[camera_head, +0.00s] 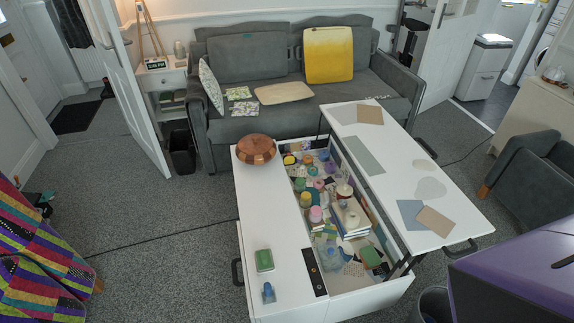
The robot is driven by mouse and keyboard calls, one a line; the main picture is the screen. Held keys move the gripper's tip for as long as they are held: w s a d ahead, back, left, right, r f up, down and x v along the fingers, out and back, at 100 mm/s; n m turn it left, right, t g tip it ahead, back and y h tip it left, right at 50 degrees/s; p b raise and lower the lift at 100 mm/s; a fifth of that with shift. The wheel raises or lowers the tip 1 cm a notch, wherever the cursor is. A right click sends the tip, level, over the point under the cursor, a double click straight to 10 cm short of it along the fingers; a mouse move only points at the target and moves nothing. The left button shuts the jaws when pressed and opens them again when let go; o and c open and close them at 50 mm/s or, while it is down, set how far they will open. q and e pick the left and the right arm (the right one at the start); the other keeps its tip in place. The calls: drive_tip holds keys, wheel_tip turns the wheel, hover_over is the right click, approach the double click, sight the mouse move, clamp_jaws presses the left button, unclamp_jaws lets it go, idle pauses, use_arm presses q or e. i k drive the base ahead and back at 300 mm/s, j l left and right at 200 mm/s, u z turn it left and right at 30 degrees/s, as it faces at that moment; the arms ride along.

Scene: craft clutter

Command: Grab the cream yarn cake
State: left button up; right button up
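A small round cream item (344,190) sits among the clutter in the open middle compartment of the white coffee table (262,210). It looks like the cream yarn cake, but it is too small to be sure. It appears to rest near or on a stack of books (352,218). Another pale round item lies close to it. Neither of my grippers shows in the head view.
The compartment is crowded with jars, tubs and books. The raised white tabletop (395,165) overhangs its right side. A copper-brown bowl (256,149), a green box (264,260) and a blue bottle (268,293) stand on the left top. Grey carpet (160,235) is open at left.

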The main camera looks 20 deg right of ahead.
sight(352, 219)
drive_tip(key=i+j+u, duration=0.25)
drive_tip(key=j, duration=0.25)
drive_tip(key=i+j+u, duration=0.2)
drive_tip(key=i+j, duration=0.2)
drive_tip(key=i+j+z, duration=0.1)
drive_tip(key=i+z, duration=0.25)
drive_tip(key=i+j+z, duration=0.2)
drive_tip(key=i+z, duration=0.15)
drive_tip(key=i+j+z, duration=0.35)
drive_tip(key=i+z, duration=0.15)
drive_tip(key=z, duration=0.25)
drive_tip(key=i+j+z, duration=0.1)
drive_tip(key=z, duration=0.3)
drive_tip(key=i+j+z, duration=0.1)
drive_tip(key=z, duration=0.3)
drive_tip(key=i+j+z, duration=0.1)
drive_tip(key=z, duration=0.3)
drive_tip(key=i+j+z, duration=0.15)
drive_tip(key=z, duration=0.35)
drive_tip(key=i+j+z, duration=0.1)
drive_tip(key=j+z, duration=0.2)
drive_tip(key=z, duration=0.2)
drive_tip(key=j+z, duration=0.3)
drive_tip(key=z, duration=0.15)
drive_tip(key=j+z, duration=0.3)
drive_tip(key=z, duration=0.2)
drive_tip(key=i, duration=0.05)
